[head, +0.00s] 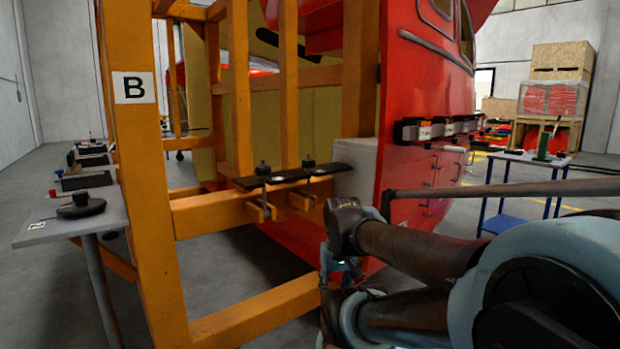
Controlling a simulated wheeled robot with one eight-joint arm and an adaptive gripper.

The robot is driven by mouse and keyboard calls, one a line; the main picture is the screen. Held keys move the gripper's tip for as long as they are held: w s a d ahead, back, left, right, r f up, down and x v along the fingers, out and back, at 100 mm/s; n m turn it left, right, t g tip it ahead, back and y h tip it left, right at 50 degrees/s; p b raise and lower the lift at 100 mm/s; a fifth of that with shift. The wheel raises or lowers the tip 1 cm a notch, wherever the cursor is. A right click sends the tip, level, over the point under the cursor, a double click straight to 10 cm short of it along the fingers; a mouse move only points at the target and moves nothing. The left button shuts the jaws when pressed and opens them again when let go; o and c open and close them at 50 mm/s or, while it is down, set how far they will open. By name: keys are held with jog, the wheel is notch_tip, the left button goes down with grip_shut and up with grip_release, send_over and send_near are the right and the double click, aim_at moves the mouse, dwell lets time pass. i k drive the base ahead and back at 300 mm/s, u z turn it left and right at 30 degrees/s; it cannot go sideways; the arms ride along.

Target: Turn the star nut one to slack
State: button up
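Two dark star nuts stand upright on bolts through a black bar (290,177) on the orange frame's crossbeam. The left star nut (263,168) is nearer the lettered post, and the right star nut (309,161) is nearer the red nosecone (405,130). No number on either nut can be read, so I cannot tell which is one. Each bolt runs down to an orange clamp block below the bar. My arm reaches in from the right, its links folded in front of the nosecone's lower part. I cannot make out my gripper's fingers. Nothing of mine touches the nuts.
The orange post (150,170) with a "B" label stands left of the nuts. A grey side table (60,228) at left holds a black round part. A blue-legged table (500,190) stands at right, with stacked crates (560,75) behind. Grey floor is open at far left.

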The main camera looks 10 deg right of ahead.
aim_at(309, 165)
jog(key=u, duration=0.95)
jog(key=k, duration=1.5)
jog(key=z, duration=0.65)
jog(key=i, duration=1)
jog(key=u, duration=0.05)
